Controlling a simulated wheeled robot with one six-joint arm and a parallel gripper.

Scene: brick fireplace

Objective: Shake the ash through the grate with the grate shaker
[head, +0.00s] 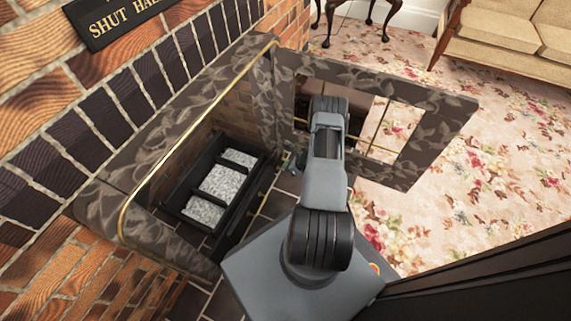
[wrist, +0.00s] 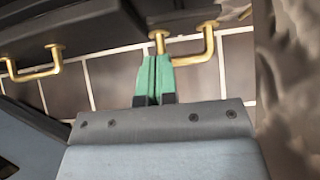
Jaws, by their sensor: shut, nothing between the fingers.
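The grate (head: 178,192) is a dark box inside the fireplace at the left of the head view, with grey ash (head: 222,182) in its sections. Its dark front (wrist: 75,22) crosses the top of the wrist view. A right brass handle (wrist: 208,45) and a left brass handle (wrist: 35,72) stick out below it. I cannot tell which fitting is the grate shaker. My gripper (wrist: 154,62) has green fingers, shut together and empty. Their tips overlap the left post of the right handle; I cannot tell whether they touch it. My arm hides most of the gripper in the head view.
A patterned door (head: 450,107) with a square opening stands swung out beside my arm. The patterned surround (head: 205,92) frames the hearth, with dark tiles below. Brick wall lies left. Flowered carpet (head: 500,170) is open at right, with a sofa (head: 515,32) behind.

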